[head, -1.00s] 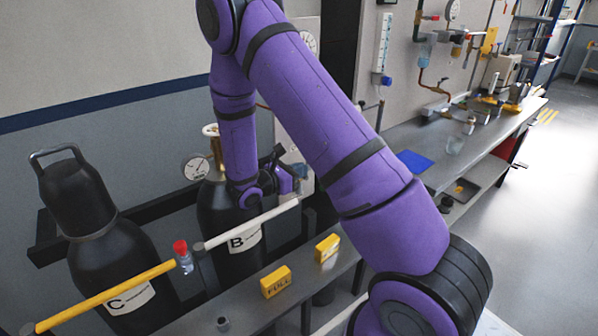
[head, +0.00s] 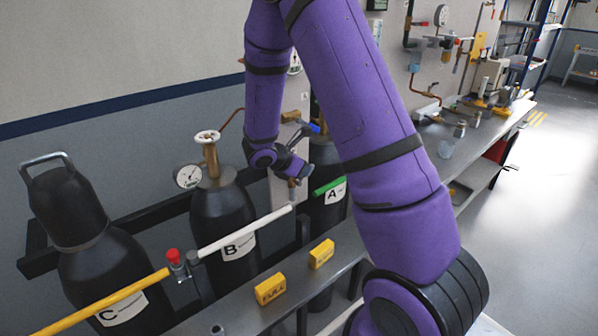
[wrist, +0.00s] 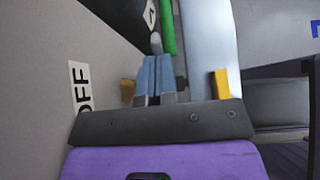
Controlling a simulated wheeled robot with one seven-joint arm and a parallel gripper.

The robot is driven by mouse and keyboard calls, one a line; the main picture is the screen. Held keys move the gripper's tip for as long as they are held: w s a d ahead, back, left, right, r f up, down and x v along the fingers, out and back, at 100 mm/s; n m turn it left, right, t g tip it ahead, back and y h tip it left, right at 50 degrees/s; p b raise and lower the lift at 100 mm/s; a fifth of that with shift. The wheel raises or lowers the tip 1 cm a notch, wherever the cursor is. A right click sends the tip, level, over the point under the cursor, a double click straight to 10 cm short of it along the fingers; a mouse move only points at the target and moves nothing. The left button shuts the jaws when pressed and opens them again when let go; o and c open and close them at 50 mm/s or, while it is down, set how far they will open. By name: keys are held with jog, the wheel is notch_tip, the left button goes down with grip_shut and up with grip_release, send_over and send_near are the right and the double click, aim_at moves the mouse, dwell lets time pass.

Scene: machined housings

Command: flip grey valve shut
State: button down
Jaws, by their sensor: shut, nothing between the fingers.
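My gripper (head: 299,172) is at the wall panel behind the bench, between cylinders B and A in the head view. In the wrist view its two blue-grey fingers (wrist: 155,75) lie together, shut and empty. A small grey rounded piece (wrist: 155,43) shows just beyond the fingertips; it may be part of the grey valve, and I cannot tell whether the fingers touch it. An OFF label (wrist: 80,88) is on the panel left of the fingers. In the head view the valve is not clearly seen, as my gripper and arm cover much of the panel.
Black cylinder B (head: 215,208) with a gauge (head: 188,176) stands left of my gripper. Cylinder A, with a green bar (head: 332,186) in front, is behind my arm. A white bar (head: 243,230), a red knob (head: 173,256) and two yellow blocks (head: 270,288) are nearer.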

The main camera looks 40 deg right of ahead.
jog(key=shift+d+f, duration=0.15)
jog(key=shift+d, duration=0.4)
dwell(0.5)
jog(key=a+r, duration=0.2)
jog(key=r, duration=0.2)
jog(key=a+r, duration=0.2)
jog(key=r, duration=0.2)
jog(key=a+r, duration=0.3)
jog(key=r, duration=0.1)
jog(key=shift+s+a, duration=0.1)
dwell(0.3)
jog(key=s+a+r+m+t+y, duration=0.1)
jog(key=s+a+r+m+y, duration=0.2)
jog(key=s, duration=0.5)
jog(key=s+a+r+m+t+y, duration=0.2)
jog(key=s+a+r+m+y, duration=0.1)
jog(key=s+r+m, duration=0.4)
jog(key=s+a+r+m+t+y, duration=0.2)
jog(key=s+a+r+m+y, duration=0.2)
jog(key=s+m, duration=0.4)
jog(key=s+a+r, duration=0.1)
jog(key=s, duration=0.2)
jog(key=shift+s+a+r, duration=0.2)
jog(key=shift+a+r, duration=0.1)
jog(key=shift+r, duration=0.05)
